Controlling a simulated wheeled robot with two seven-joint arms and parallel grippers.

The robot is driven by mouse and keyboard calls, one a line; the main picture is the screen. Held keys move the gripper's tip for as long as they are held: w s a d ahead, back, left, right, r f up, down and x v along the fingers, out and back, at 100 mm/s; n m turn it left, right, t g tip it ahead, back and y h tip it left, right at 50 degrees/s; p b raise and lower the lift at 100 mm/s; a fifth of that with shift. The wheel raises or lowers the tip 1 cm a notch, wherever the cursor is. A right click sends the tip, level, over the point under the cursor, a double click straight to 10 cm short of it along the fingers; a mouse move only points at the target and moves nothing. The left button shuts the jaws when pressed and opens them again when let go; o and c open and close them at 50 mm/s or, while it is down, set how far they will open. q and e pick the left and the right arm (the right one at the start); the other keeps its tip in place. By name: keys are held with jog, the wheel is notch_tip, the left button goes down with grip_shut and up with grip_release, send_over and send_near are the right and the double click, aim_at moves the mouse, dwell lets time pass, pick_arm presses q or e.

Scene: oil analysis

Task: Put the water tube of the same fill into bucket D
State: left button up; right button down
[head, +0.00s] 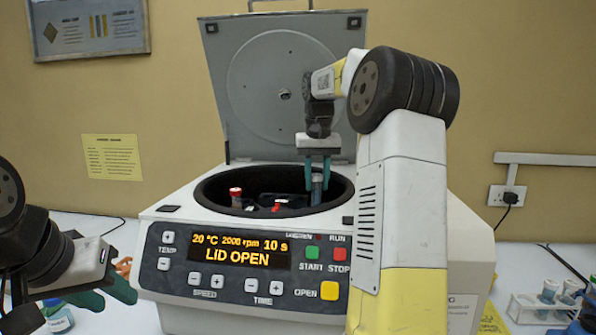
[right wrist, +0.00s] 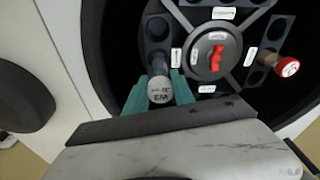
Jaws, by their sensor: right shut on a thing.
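My right gripper (head: 317,182) is over the open centrifuge bowl, its teal fingers shut on a tube (head: 316,190) with a pale grey-white cap. In the right wrist view the marked cap (right wrist: 160,90) sits between the fingers (right wrist: 160,98). The tube points down at a dark bucket (right wrist: 157,28) of the rotor; I cannot tell if its lower end is inside a hole. A red-capped tube (head: 236,197) stands in the opposite bucket; it also shows in the right wrist view (right wrist: 287,67). Bucket labels are too small to read. My left gripper (head: 106,291) is open and empty at lower left.
The centrifuge (head: 240,262) reads LID OPEN, with its lid (head: 270,75) raised behind the bowl. The rotor hub has a red knob (right wrist: 217,57). A white rack (head: 540,308) with several tubes stands at right. A small bottle (head: 58,318) is near my left gripper.

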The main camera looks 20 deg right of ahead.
aim_at(317, 196)
jog(key=shift+f, duration=2.3)
jog(key=c, duration=1)
grip_release()
